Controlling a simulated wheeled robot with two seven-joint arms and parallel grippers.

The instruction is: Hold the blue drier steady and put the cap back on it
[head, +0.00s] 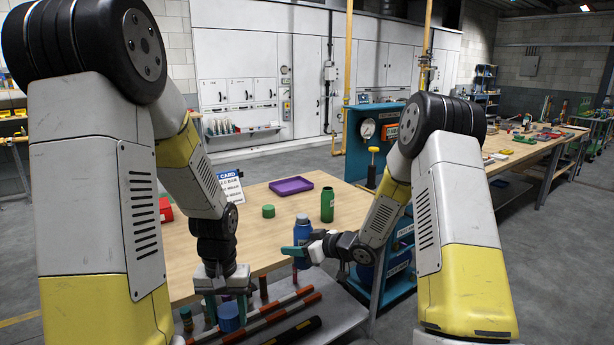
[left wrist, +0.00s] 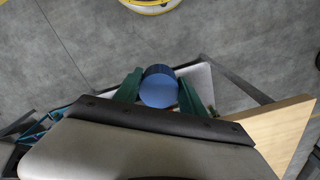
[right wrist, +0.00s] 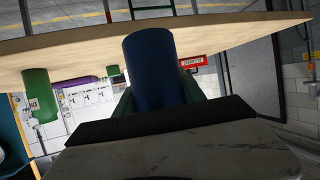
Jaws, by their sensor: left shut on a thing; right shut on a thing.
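The blue drier (head: 301,229) is an upright blue bottle-like body near the table's front edge. My right gripper (head: 296,249) is shut around it from the right; the drier (right wrist: 152,66) also stands between the fingers in the right wrist view. My left gripper (head: 227,303) points down and is shut on a blue round cap (head: 229,318), in front of the table edge and lower left of the drier. In the left wrist view the cap (left wrist: 158,88) sits between the two teal fingers. The cap and drier are well apart.
A green bottle (head: 327,205), a green cap (head: 268,211) and a purple tray (head: 291,186) are on the wooden table (head: 255,243). An instruction card (head: 231,187) stands behind my left arm. A lower shelf with striped bars (head: 290,309) lies below the front edge. A teal gauge stand (head: 365,118) is at the right.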

